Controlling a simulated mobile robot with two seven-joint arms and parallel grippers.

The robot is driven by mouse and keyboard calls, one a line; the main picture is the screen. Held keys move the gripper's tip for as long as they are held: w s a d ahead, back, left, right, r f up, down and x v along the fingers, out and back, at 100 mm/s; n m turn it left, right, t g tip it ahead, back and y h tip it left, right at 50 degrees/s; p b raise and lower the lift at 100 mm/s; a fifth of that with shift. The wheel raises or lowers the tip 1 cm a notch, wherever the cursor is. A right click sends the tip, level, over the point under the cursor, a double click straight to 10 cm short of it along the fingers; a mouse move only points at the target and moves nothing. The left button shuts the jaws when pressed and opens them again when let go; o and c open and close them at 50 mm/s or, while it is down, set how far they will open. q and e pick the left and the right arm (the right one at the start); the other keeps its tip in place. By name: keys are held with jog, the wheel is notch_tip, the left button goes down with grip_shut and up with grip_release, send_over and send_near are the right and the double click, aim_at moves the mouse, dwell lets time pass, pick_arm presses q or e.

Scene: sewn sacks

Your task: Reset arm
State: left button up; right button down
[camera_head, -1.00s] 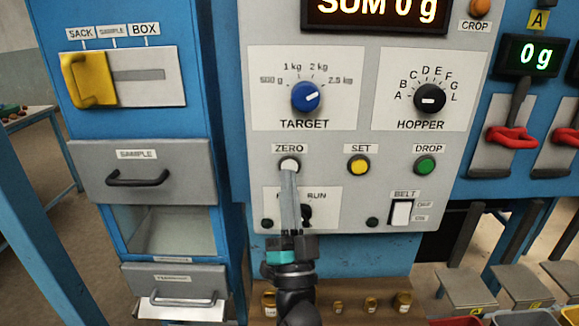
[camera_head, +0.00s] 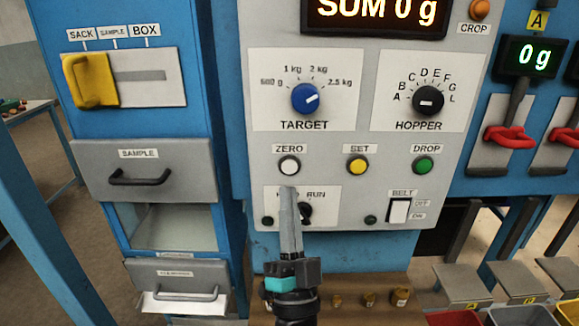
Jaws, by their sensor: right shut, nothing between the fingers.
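My right gripper (camera_head: 288,192) is shut and empty, pointing up in front of the grey control panel (camera_head: 350,215). Its fingertips show just below the white ZERO button (camera_head: 289,166), apart from it in the picture. The fingers cover part of the lower label and sit beside the black RUN knob (camera_head: 305,211). My left gripper is not in view.
The panel also carries the yellow SET button (camera_head: 357,166), green DROP button (camera_head: 423,165), BELT switch (camera_head: 399,210), blue TARGET knob (camera_head: 305,98) and black HOPPER knob (camera_head: 428,99). A cabinet with a SAMPLE drawer (camera_head: 190,180) stands left. Red levers (camera_head: 510,137) are at right.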

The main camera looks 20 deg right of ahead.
jog(key=w+a+f+n+g+y+b, duration=0.2)
jog(key=f+n+g+y, duration=0.15)
jog(key=f, duration=0.85)
jog(key=w+a+f+n+g+y+b, duration=0.1)
jog(key=f+n+g+y+b, duration=0.2)
jog(key=f, duration=0.9)
jog(key=s+f+n+g+y, duration=0.1)
jog(key=s+f+g, duration=0.15)
jog(key=f, duration=0.65)
jog(key=s+f+n+g, duration=0.2)
jog(key=f+g, duration=0.1)
jog(key=f, duration=0.7)
jog(key=s+d+f+n+g+h+b, duration=0.1)
jog(key=s+d+f+g+b, duration=0.3)
jog(key=s+f, duration=0.9)
jog(key=s+d+f+n+g+h+b, duration=0.1)
jog(key=s+d+f+g, duration=0.35)
jog(key=s+f, duration=0.85)
jog(key=s+d+f+g+b, duration=0.1)
jog(key=s+f+g, duration=0.3)
jog(key=s, duration=0.7)
jog(key=shift+d+f+g+h, duration=0.3)
jog(key=shift+f+g+h, duration=0.05)
jog(key=shift+g, duration=0.3)
jog(key=shift+w, duration=0.15)
